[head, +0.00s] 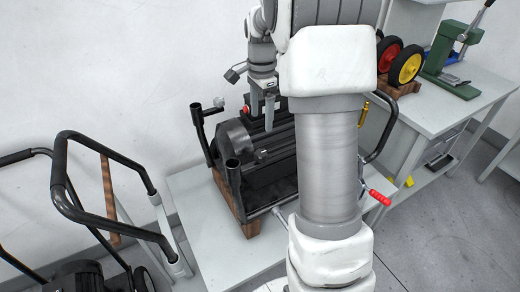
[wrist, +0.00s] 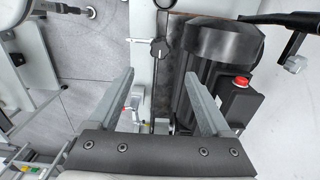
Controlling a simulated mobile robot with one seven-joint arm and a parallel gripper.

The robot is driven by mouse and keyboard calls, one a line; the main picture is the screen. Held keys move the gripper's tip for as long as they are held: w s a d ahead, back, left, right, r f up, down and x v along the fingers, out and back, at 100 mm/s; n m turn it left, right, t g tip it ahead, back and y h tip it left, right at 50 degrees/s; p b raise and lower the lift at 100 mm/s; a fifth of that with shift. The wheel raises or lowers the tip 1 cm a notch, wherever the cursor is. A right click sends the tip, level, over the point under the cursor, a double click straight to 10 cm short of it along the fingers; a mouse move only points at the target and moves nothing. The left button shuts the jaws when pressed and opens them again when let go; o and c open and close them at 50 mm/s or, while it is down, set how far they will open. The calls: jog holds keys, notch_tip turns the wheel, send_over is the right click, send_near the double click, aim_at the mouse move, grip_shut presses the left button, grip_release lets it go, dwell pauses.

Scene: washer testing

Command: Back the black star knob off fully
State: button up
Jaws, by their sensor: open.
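A small dark knob (wrist: 158,48), which looks like the black star knob, shows in the wrist view beside the black motor housing (wrist: 222,50). A thin pale arm sticks out from it to the left. My gripper (wrist: 160,73) is open and empty, with its fingers to either side of the knob's line and the knob beyond the tips, apart from them. In the head view my gripper (head: 262,118) points down over the black machine (head: 270,150). I cannot make out the knob there; my arm covers part of the machine.
A red button (wrist: 242,82) sits on a black box beside the motor. The machine rests on wooden blocks on a white table (head: 200,205). A black tubular frame (head: 110,225) stands left. A second bench (head: 435,105) at right holds wheels (head: 405,63) and a green press (head: 445,50).

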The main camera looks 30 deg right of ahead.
aim_at(261, 153)
notch_tip(261, 153, down, 13)
jog(key=shift+f, duration=0.1)
dwell(0.3)
grip_shut()
